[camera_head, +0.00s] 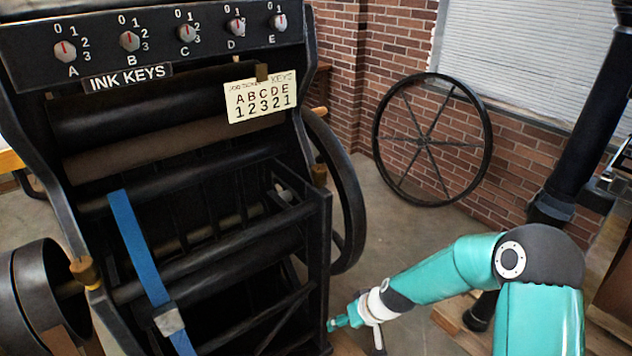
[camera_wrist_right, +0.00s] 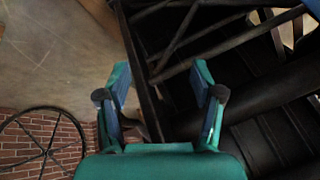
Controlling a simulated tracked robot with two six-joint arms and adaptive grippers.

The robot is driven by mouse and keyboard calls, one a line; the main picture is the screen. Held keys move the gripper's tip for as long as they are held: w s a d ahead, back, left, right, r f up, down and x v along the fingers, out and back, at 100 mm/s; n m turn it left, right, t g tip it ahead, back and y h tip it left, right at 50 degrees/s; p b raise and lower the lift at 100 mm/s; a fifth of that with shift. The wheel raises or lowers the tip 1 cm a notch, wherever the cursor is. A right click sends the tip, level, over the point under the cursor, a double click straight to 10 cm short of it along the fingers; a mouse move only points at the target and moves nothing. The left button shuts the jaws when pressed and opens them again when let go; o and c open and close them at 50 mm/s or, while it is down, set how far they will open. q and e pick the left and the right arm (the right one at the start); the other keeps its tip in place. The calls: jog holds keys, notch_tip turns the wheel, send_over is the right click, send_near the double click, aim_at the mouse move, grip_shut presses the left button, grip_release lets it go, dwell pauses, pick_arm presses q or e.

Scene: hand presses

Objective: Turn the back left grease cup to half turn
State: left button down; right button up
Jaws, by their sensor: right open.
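A brass-coloured cup (camera_head: 85,270) sits on the press's left side, beside a dark drum. Another small brass-brown cup (camera_head: 319,174) sits on the right side of the press frame. I cannot tell which, if either, is the back left grease cup, and no turn marking on them is readable. My right gripper (camera_head: 352,326) is low beside the press's right front leg, apart from both cups. In the right wrist view its two teal fingers (camera_wrist_right: 162,80) are spread with nothing between them, by the dark press frame. My left gripper is not in view.
The black press carries an INK KEYS panel (camera_head: 150,45) with several knobs, a card (camera_head: 260,98) and a blue strap (camera_head: 138,245). A large flywheel (camera_head: 345,200) stands at its right side. A spoked wheel (camera_head: 428,138) leans on the brick wall. Bare floor (camera_head: 415,235) lies between.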

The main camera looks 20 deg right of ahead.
jog(key=w+d+r+t+b, duration=0.1)
jog(key=w+d+r, duration=0.1)
jog(key=w+r, duration=0.2)
jog(key=w+d+r+t, duration=0.1)
jog(key=w+d+r, duration=0.1)
jog(key=w+r, duration=0.15)
pick_arm(q)
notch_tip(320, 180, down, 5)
jog(key=b, duration=0.3)
pick_arm(e)
jog(key=n+t+y, duration=0.3)
jog(key=n+t, duration=0.2)
jog(key=n, duration=0.1)
send_near(322, 169)
jog(key=p+x, duration=0.4)
jog(key=x, duration=0.5)
jog(key=shift+w+f, duration=0.1)
jog(key=shift+w, duration=0.1)
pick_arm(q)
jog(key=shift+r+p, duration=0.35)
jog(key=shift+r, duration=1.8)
pick_arm(e)
jog(key=shift+w+a+f, duration=0.35)
jog(key=shift+w, duration=0.2)
jog(key=shift+c, duration=0.2)
